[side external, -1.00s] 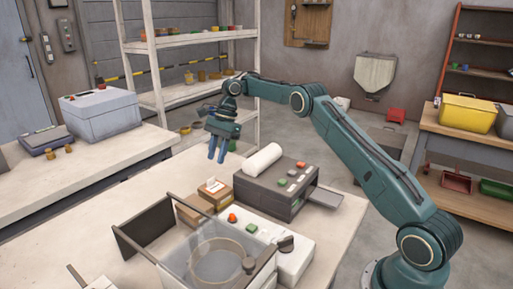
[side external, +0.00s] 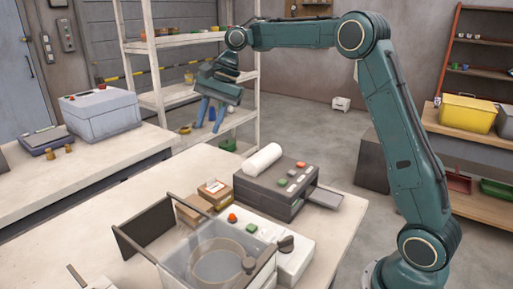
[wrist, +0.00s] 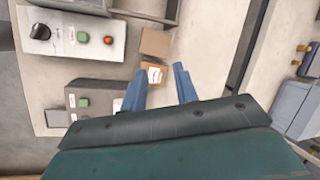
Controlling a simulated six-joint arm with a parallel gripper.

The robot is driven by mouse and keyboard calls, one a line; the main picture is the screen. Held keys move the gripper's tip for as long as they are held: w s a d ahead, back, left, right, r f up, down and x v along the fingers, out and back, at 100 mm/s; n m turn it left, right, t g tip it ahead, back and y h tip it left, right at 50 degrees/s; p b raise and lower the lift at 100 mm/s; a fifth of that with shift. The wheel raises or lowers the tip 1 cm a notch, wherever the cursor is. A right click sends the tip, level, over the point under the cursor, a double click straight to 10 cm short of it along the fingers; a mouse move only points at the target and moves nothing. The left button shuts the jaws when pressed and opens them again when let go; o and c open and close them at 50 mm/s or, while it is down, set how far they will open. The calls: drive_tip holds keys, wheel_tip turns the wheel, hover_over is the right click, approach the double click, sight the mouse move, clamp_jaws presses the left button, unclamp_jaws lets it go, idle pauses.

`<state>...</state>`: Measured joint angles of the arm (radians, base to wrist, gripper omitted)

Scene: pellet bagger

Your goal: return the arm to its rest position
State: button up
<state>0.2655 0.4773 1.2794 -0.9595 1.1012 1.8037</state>
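My gripper (side external: 209,112) hangs in the air above the far edge of the bench, in front of the white shelf rack. Its two blue fingers stand apart with nothing between them. In the wrist view the open fingers (wrist: 158,87) also show a gap, with the bench below. My teal arm rises from its base at the lower right, bends high at the elbow and reaches left.
The pellet bagger (side external: 215,262) with clear walls stands on the near bench. A dark box with buttons (side external: 275,190), a white roll (side external: 262,159) and cardboard boxes (side external: 214,193) sit behind it. A grey machine (side external: 100,112) stands on the left bench. The air around my gripper looks clear.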

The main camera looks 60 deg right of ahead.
drive_tip(key=s+a+r+n+t+h, duration=0.1)
drive_tip(key=s+a+r+n, duration=0.15)
drive_tip(key=s, duration=0.55)
drive_tip(key=s+a+r+n+t, duration=0.1)
drive_tip(key=s+a+r+n, duration=0.2)
drive_tip(key=s, duration=0.4)
drive_tip(key=s+d+f+n+h, duration=0.1)
drive_tip(key=s+d+f+n, duration=0.1)
drive_tip(key=s, duration=0.7)
drive_tip(key=s+d+f+n+t+h, duration=0.1)
drive_tip(key=s+d+f+n, duration=0.1)
drive_tip(key=s+f+n, duration=0.3)
drive_tip(key=s, duration=0.4)
drive_tip(key=shift+s+d+f+n+h, duration=0.2)
drive_tip(key=shift+s+n+h, duration=0.15)
drive_tip(key=shift+h, duration=0.05)
